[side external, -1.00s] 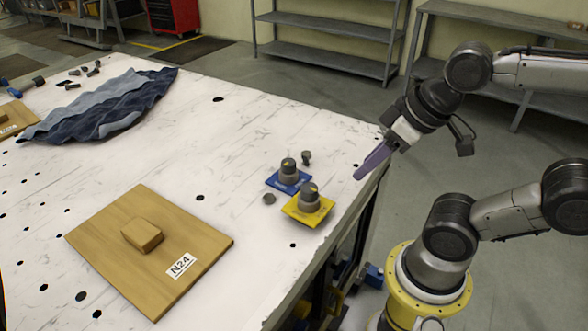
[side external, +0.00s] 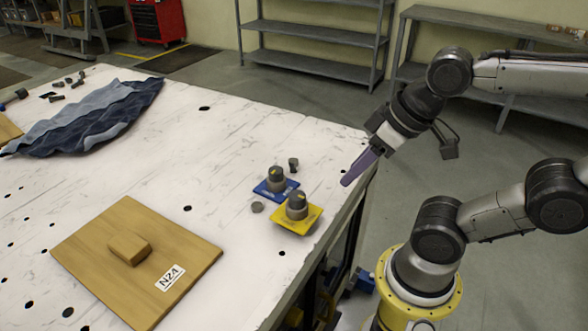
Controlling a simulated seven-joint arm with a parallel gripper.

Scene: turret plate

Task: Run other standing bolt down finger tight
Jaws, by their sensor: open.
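A yellow plate (side external: 307,226) carries a dark grey round turret (side external: 297,206) with a yellow mark on top. A blue plate (side external: 262,190) beside it, further back, carries a similar grey turret (side external: 276,178). A small dark bolt-like piece (side external: 293,164) stands just behind the blue plate. A low grey round piece (side external: 257,207) sits left of the yellow plate. Whether any bolt is seated in a plate is too small to tell. My gripper (side external: 348,182), with purple fingers seen edge-on, is open near the table's right edge, right of the plates and apart from them.
A wooden board (side external: 90,245) labelled N24, with a wooden block (side external: 130,249) on it, lies at front left. A crumpled blue cloth (side external: 85,118) and several small dark parts lie at the far left. The white table (side external: 215,140) is clear between cloth and plates.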

